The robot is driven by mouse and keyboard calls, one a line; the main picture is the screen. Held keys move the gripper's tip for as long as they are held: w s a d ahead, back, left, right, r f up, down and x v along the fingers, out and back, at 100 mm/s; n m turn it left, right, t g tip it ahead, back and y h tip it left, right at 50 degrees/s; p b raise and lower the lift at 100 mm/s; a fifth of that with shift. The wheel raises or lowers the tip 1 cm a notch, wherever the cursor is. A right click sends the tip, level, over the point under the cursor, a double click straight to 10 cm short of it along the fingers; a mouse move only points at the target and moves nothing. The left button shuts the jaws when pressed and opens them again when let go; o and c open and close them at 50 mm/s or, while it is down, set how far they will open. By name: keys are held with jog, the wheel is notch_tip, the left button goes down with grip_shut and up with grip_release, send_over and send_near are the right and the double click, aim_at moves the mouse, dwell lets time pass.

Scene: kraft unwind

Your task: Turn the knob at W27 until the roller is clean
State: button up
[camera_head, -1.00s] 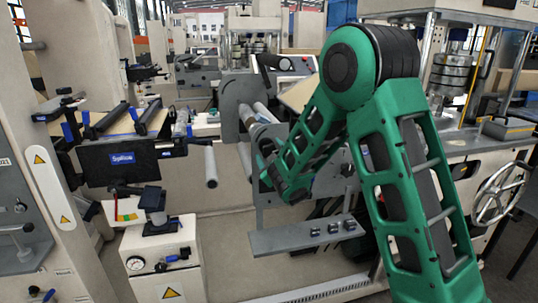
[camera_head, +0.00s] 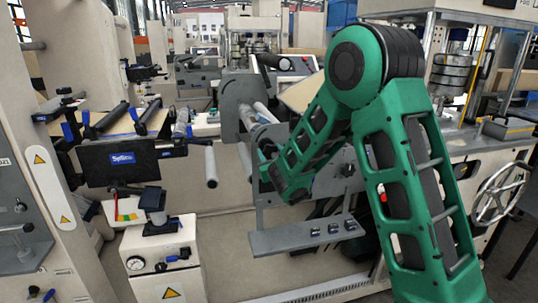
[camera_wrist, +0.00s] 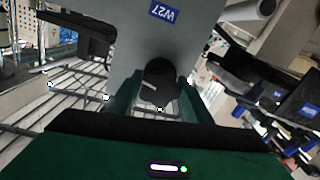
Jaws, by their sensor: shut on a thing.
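The dark round knob (camera_wrist: 158,80) shows in the wrist view below the blue W27 label (camera_wrist: 165,12) on a grey plate (camera_wrist: 135,45). My gripper (camera_wrist: 160,100) has its green fingers on either side of the knob and is shut on it. In the head view my gripper (camera_head: 268,172) is at the machine's grey side plate, and the knob is hidden there. A pale roller (camera_head: 264,112) runs beside that plate, partly behind my arm. I cannot tell whether its surface is clean.
A black panel with a blue label (camera_head: 122,159) and a protruding grey roller (camera_head: 211,166) stand to the left. A grey shelf (camera_head: 300,238) juts out below my gripper. A handwheel (camera_head: 500,193) is at the right. A white cabinet with a gauge (camera_head: 155,250) stands front left.

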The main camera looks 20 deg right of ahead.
jog(key=m, duration=1)
jog(key=shift+d, duration=0.15)
jog(key=o, duration=1.1)
jog(key=shift+c, duration=0.2)
jog(key=shift+s, duration=3.45)
